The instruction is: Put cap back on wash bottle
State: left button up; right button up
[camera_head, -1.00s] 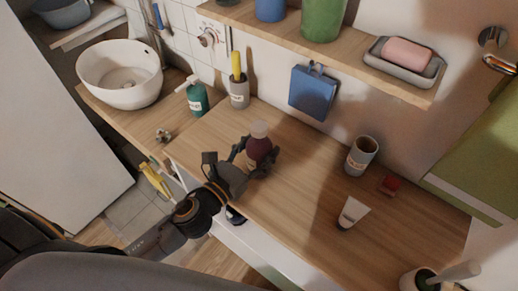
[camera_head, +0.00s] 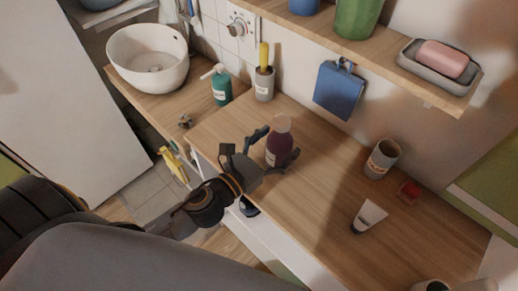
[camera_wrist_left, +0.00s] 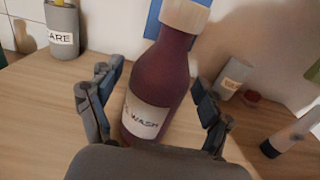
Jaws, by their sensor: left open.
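The wash bottle (camera_head: 279,147) is dark purple with a white label and stands on the wooden counter. A pale tan cap-like top sits on its neck, and it also shows in the left wrist view (camera_wrist_left: 185,14). My left gripper (camera_head: 275,150) is open, with one finger on each side of the bottle's body. In the left wrist view the bottle (camera_wrist_left: 165,70) stands between the spread fingers, with gaps visible on both sides. The palm hides the bottle's base there. My right gripper is out of view.
A grey cup (camera_head: 382,159), a small red object (camera_head: 409,192) and a white tube (camera_head: 369,215) stand to the right. A holder (camera_head: 264,84) and a green pump bottle (camera_head: 221,86) stand behind left. A shelf (camera_head: 375,45) overhangs the back.

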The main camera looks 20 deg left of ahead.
pick_arm(q)
jog(key=b+v, duration=0.4)
jog(key=v, duration=0.6)
jog(key=shift+f, duration=0.15)
jog(key=shift+s+a+b, duration=0.15)
jog(key=shift+s+b, duration=0.3)
jog(key=shift+s, duration=0.15)
jog(key=shift+s, duration=0.1)
